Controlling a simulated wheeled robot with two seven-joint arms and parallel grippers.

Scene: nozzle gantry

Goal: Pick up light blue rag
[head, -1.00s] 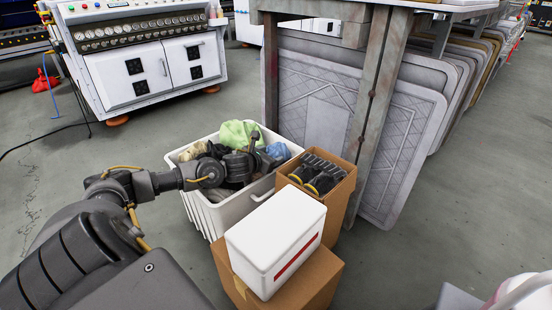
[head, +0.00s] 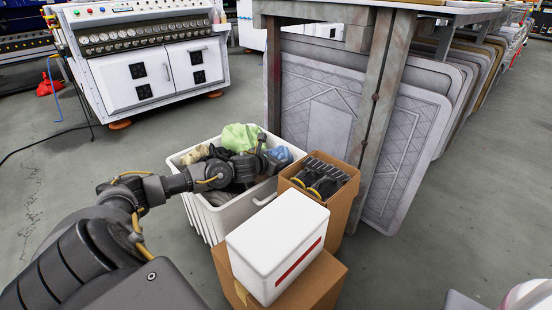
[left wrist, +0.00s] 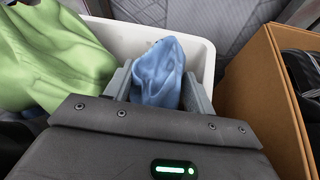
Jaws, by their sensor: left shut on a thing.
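The light blue rag (left wrist: 158,72) stands bunched up between the two fingers of my left gripper (left wrist: 160,92) in the left wrist view. The gripper is shut on it, over the right part of the white bin. In the head view the rag (head: 279,154) shows as a small blue patch just beyond my left gripper (head: 270,160). Its lower part is hidden by the gripper body. A light green rag (head: 240,137) lies in the bin to the left of it and fills the left of the wrist view (left wrist: 50,55). My right gripper does not show.
The white bin (head: 232,215) also holds dark and beige rags. An open cardboard box (head: 347,205) with black and yellow items stands close on its right. A white case (head: 277,240) sits on another carton in front. A table leg (head: 376,110) and leaning panels stand behind.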

